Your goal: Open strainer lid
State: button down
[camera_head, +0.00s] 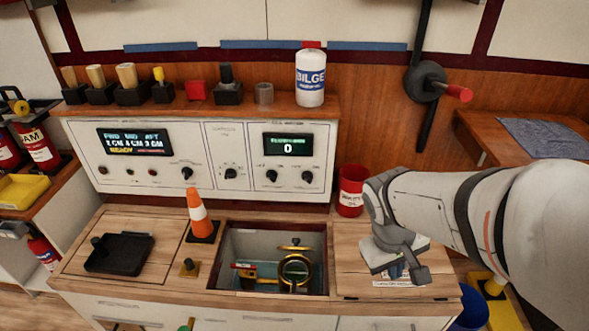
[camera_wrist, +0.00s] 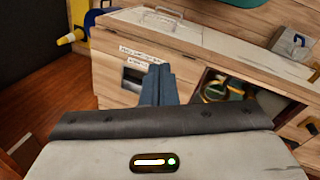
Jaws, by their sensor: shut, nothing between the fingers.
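An open well (camera_head: 240,236) in the wooden bench top holds brass fittings. A round brass ring (camera_head: 295,270), which looks like the strainer, stands in it, with a small brass piece (camera_head: 295,246) above. I cannot tell surely which part is the lid. The ring also shows in the wrist view (camera_wrist: 214,90), partly cut off by the well's edge. My gripper (camera_head: 398,271) is to the right of the well, over the right wooden panel, apart from the brass parts. In the wrist view its blue-grey fingers (camera_wrist: 156,76) are together and empty.
A red-handled valve (camera_head: 245,272) is in the well's left part. An orange cone (camera_head: 198,212) and a black tray (camera_head: 120,253) stand left of the well. A red cup (camera_head: 351,190) stands behind my gripper. The control panel (camera_head: 205,160) rises behind.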

aim_at(296, 245)
jog(key=w+a+f+n+t+h+b, duration=0.35)
jog(key=w+f+n+t+b, duration=0.2)
jog(key=w+f+n, duration=0.95)
jog(key=a+f+n+t+y+b, duration=0.1)
jog(key=a+f+n+t+y, duration=0.15)
jog(key=a+f+n, duration=0.5)
jog(key=a+f+n+t+y+b, duration=0.15)
jog(key=a+f+n+y, duration=0.25)
jog(key=a+n, duration=0.55)
jog(key=shift+g, duration=0.45)
jog(key=b+x, duration=0.1)
jog(key=x, duration=0.2)
jog(key=b+x, duration=0.1)
jog(key=x, duration=0.2)
jog(key=d+b+x, duration=0.1)
jog(key=x, duration=0.2)
jog(key=shift+s+f+b, duration=0.15)
jog(key=shift+f+b, duration=0.15)
jog(key=shift+f, duration=0.1)
jog(key=shift+w+r, duration=0.65)
jog(key=shift+w, duration=0.2)
jog(key=shift+w+r, duration=0.7)
jog(key=shift+w, duration=0.1)
